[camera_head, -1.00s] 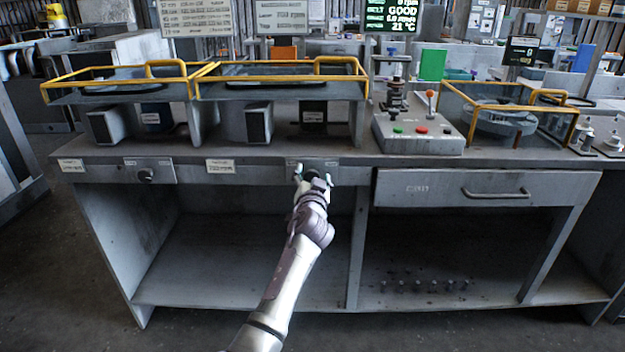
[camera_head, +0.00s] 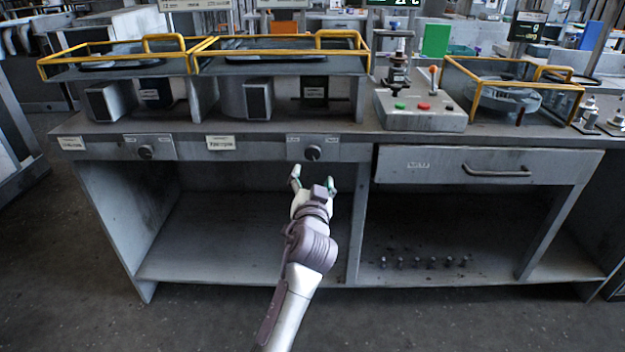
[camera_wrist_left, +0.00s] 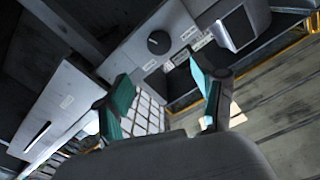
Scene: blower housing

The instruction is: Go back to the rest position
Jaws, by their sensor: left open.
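My left gripper (camera_head: 313,180) is open and empty in the head view. It is in front of the grey workbench, just below a dark round knob (camera_head: 313,153) on the bench's front panel, and apart from it. In the left wrist view the gripper's two teal-padded fingers (camera_wrist_left: 165,100) are spread with nothing between them. The knob also shows in the wrist view (camera_wrist_left: 158,42), beyond the fingertips. My right gripper is not in view.
The workbench (camera_head: 400,150) has yellow-railed trays, a control box (camera_head: 420,112) with coloured buttons, and a second knob (camera_head: 146,153). A drawer (camera_head: 485,165) with a handle is at the right. Open shelves lie below. The floor (camera_head: 150,325) in front is clear.

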